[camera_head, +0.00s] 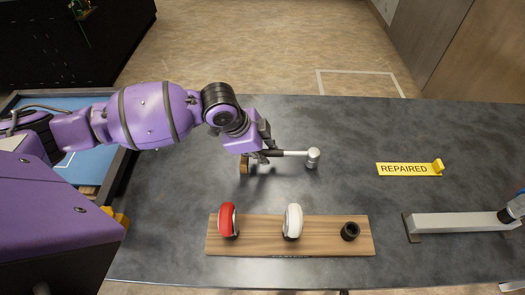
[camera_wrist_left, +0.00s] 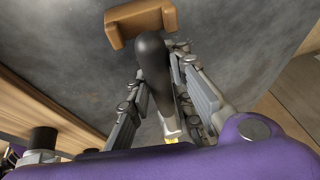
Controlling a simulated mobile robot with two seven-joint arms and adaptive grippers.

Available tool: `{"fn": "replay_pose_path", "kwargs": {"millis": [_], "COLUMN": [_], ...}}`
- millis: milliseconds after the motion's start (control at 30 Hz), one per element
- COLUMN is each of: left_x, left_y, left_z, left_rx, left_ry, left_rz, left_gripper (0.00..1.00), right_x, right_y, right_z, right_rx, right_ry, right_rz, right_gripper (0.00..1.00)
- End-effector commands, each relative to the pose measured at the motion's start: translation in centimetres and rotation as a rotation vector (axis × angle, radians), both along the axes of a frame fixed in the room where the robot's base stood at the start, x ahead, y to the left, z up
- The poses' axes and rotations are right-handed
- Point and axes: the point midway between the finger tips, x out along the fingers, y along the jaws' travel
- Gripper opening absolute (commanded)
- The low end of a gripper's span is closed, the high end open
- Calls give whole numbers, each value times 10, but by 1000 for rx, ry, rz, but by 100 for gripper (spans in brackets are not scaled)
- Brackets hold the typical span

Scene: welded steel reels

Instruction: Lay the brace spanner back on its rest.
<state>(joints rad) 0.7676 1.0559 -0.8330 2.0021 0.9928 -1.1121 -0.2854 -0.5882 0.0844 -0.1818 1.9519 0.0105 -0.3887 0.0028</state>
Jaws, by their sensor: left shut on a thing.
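The brace spanner has a pale metal shaft with a round head (camera_head: 313,157) in the head view. Its dark handle (camera_wrist_left: 152,62) shows in the wrist view. My left gripper (camera_head: 262,155) is shut on the spanner and holds it over the grey bench, with the head pointing right. A tan-brown notched block (camera_head: 244,166), which looks like the rest, sits just by the gripper; in the wrist view the block (camera_wrist_left: 125,27) is near the end of the handle. The gripper partly hides it in the head view. I cannot tell whether the handle touches it. My right gripper is not in view.
A yellow "REPAIRED" sign (camera_head: 404,169) and a pale bar (camera_head: 455,222) stand to the right. The far middle of the bench (camera_head: 340,120) is clear.

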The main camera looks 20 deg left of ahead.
Motion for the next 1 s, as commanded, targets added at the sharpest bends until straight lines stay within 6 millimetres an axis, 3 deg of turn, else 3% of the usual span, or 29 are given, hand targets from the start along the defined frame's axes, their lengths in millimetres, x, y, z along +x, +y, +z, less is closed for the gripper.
{"fn": "replay_pose_path", "kwargs": {"millis": [1000], "left_x": [0], "left_y": [0], "left_z": [-16], "left_rx": [-1], "left_ry": [-1], "left_rz": [0], "left_gripper": [0], "right_x": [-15], "right_y": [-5], "right_z": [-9], "right_rx": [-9], "right_ry": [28], "right_rz": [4], "right_gripper": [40]}}
